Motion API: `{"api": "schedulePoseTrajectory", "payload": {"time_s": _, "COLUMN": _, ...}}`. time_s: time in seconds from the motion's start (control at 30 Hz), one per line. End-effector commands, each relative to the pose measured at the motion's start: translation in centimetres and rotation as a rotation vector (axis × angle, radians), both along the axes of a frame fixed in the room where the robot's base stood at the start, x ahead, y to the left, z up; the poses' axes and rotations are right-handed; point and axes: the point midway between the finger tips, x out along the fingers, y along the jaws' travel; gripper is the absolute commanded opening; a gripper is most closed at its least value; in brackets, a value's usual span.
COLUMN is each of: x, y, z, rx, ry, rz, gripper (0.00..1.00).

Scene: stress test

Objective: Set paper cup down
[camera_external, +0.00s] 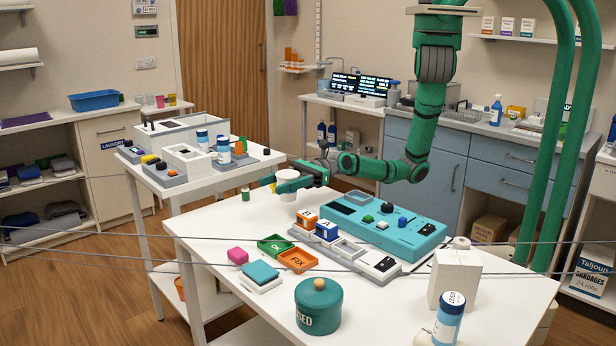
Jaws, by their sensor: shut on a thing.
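The white paper cup (287,180) is upright at the far left edge of the white table. My gripper (284,184) reaches to it from the right at the end of my green arm. Its fingers are shut on the cup, and they hide part of its side. The cup's lower part shows below the fingers. I cannot tell whether its base touches the table (222,222) or hangs slightly above it.
A small green bottle (245,193) stands left of the cup. A teal device (391,221), green and orange trays, and a teal lidded jar (318,306) occupy the table's middle and front. A second white table with bottles is behind left. Thin cables cross the foreground.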

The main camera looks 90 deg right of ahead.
Motion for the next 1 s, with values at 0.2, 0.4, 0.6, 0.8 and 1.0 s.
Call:
{"api": "schedulePoseTrajectory", "payload": {"time_s": 0.2, "x": 1.3, "y": 0.7, "z": -1.8, "rx": -0.001, "ry": 0.001, "rz": 0.002, "gripper": 0.30}}
{"api": "schedulePoseTrajectory", "payload": {"time_s": 0.4, "x": 1.8, "y": 0.9, "z": -2.4, "rx": 0.000, "ry": 0.001, "rz": 0.001, "gripper": 0.30}}
{"api": "schedulePoseTrajectory", "payload": {"time_s": 0.6, "x": 2.3, "y": 1.1, "z": -4.2, "rx": -0.002, "ry": 0.002, "rz": 0.001, "gripper": 0.30}}
{"api": "schedulePoseTrajectory", "payload": {"time_s": 0.8, "x": 2.3, "y": 1.1, "z": -6.0, "rx": 0.000, "ry": 0.000, "rz": 0.001, "gripper": 0.30}}
{"api": "schedulePoseTrajectory", "payload": {"time_s": 1.0, "x": 2.3, "y": 1.1, "z": -6.1, "rx": 0.001, "ry": -0.001, "rz": 0.000, "gripper": 0.30}}
